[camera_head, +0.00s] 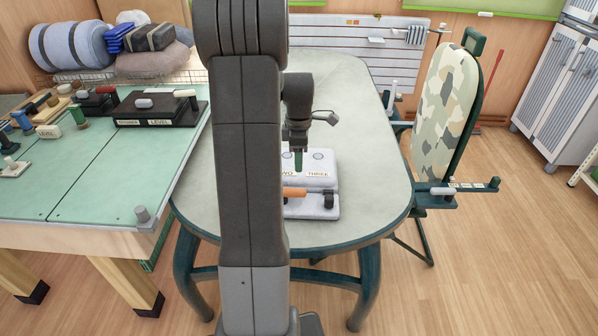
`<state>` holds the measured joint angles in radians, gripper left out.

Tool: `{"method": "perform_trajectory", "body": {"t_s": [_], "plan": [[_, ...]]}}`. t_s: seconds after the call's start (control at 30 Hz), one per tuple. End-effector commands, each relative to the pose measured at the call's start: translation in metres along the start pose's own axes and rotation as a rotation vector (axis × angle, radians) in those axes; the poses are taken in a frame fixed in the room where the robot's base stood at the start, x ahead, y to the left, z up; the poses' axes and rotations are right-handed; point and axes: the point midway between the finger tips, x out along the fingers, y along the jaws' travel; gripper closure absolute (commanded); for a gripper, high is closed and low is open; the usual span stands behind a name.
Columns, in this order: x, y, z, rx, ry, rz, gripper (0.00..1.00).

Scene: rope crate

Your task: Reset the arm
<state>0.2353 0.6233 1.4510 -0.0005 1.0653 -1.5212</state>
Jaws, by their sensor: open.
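My arm (250,130) stands tall through the middle of the head camera view and hides part of the table behind it. My gripper (298,148) points down over the grey-topped table (370,150), above a pale block (320,183) with labels reading "TWO" and "THREE". It is open. A small green piece (298,162) shows right below the gripper, at the block. I cannot tell whether the jaws touch it. An orange handle (294,192) and a dark knob (328,201) sit at the block's front. The block's left part is hidden behind my arm.
A green bench (110,180) on the left holds tools and a black box (157,108) labelled "LEVEL". A camouflage-patterned board (447,110) stands upright at the table's right. A white cabinet (560,90) is at the far right. The table's right side is clear.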

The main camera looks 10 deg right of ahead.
Motion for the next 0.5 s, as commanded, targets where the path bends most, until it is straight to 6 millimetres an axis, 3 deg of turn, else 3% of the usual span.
{"method": "perform_trajectory", "body": {"t_s": [0.2, 0.5], "plan": [[-0.018, 0.0, 0.0, 0.0, 0.0, -0.001, 0.53], [-0.019, 0.0, 0.0, 0.0, 0.0, -0.001, 0.53]]}}
